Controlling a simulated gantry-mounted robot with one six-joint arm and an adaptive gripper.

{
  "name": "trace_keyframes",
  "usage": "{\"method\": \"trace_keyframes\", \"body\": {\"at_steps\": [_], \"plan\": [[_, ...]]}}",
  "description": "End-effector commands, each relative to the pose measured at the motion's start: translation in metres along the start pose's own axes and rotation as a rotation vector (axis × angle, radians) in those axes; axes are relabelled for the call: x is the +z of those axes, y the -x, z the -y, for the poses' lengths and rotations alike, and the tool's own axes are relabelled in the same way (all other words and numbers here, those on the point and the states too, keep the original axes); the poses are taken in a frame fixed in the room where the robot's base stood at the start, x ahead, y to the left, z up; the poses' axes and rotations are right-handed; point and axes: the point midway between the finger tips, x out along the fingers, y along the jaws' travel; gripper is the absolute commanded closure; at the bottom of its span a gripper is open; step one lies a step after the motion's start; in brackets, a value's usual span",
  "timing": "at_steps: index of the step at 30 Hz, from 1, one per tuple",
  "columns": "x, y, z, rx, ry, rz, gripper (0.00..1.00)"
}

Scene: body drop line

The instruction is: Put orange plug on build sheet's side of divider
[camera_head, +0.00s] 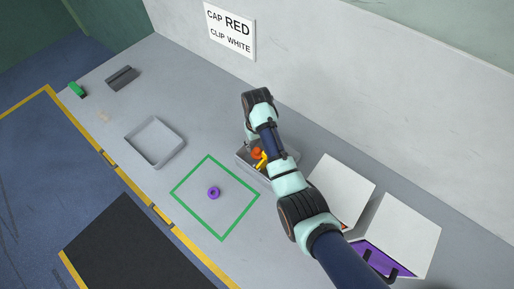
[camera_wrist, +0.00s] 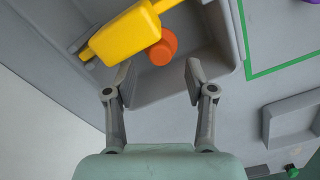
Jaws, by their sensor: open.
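The orange plug (camera_head: 257,153) lies in a grey bin (camera_head: 283,178) at mid-bench, partly hidden by my arm. In the wrist view the orange plug (camera_wrist: 163,47) is a short cylinder beside a yellow part (camera_wrist: 125,35), which it appears to touch or overlap. The bin's wall (camera_wrist: 238,35) shows there too. My gripper (camera_wrist: 160,78) is open and empty, its fingertips apart on the near side of the plug. A sheet on the wall (camera_head: 230,30) reads "CAP RED, CLIP WHITE". I cannot make out a divider clearly.
A green outlined square (camera_head: 182,209) holds a purple ring (camera_head: 213,193). An empty grey tray (camera_head: 137,150) stands left of it. A dark grey block (camera_head: 121,77) and a green part (camera_head: 77,89) lie far left. White-lidded bins (camera_head: 405,230) stand right.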

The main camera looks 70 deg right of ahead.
Motion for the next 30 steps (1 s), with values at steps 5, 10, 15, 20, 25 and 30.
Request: {"method": "trace_keyframes", "body": {"at_steps": [5,10,15,20,25,30], "plan": [[-0.001,0.044,0.000,0.000,0.000,-0.003,0.45],[-0.001,0.064,0.000,0.000,0.000,-0.001,0.45],[0.000,0.067,0.000,0.000,0.000,0.001,0.45],[0.000,0.067,0.000,0.000,0.000,0.001,0.45],[0.000,0.067,0.000,0.000,0.000,0.000,0.45],[-0.002,0.069,0.053,0.003,0.087,-0.112,0.45]]}}
